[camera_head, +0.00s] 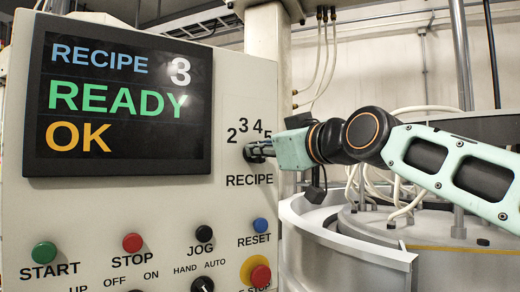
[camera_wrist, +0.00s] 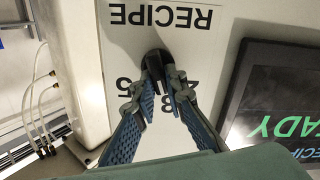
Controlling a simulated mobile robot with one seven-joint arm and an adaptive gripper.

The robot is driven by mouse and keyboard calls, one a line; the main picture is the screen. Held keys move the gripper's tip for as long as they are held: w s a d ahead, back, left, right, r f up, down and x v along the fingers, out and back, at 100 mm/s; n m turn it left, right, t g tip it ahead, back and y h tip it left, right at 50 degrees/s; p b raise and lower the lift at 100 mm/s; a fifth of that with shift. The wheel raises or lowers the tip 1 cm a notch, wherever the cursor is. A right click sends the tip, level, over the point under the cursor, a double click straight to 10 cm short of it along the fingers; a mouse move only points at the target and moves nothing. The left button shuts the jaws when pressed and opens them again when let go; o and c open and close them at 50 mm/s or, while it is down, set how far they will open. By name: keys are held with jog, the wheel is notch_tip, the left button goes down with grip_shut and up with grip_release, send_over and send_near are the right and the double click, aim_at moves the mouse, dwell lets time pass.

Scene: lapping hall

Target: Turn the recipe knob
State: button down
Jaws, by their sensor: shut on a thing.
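The recipe knob (camera_head: 251,153) is a small black knob on the pale control panel, above the RECIPE label and below an arc of numbers 2, 3, 4 and 5. My gripper (camera_head: 262,150) reaches it from the right and is shut on it. In the wrist view the dark knob (camera_wrist: 154,56) sits between the fingertips of my gripper (camera_wrist: 160,74), with the label upside down beyond it. The fingers cover part of the knob and some numbers, so I cannot tell where its pointer stands. The screen (camera_head: 120,98) reads RECIPE 3, READY, OK.
Below are a green START button (camera_head: 44,253), a red STOP button (camera_head: 133,242), a black JOG button (camera_head: 204,233), a blue RESET button (camera_head: 260,225) and a red emergency stop (camera_head: 261,276). A round grey machine (camera_head: 345,240) stands at the right under my arm.

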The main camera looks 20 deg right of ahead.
jog(key=shift+d+m+b, duration=0.15)
jog(key=shift+m+b, duration=0.3)
jog(key=shift+m, duration=1.4)
jog(key=shift+d+m+b, duration=0.1)
jog(key=shift+m+b, duration=0.3)
jog(key=shift+m, duration=1.45)
jog(key=c, duration=2)
grip_release()
jog(key=shift+o, duration=0.2)
jog(key=s+d, duration=0.2)
jog(key=s, duration=0.9)
jog(key=shift+s, duration=0.35)
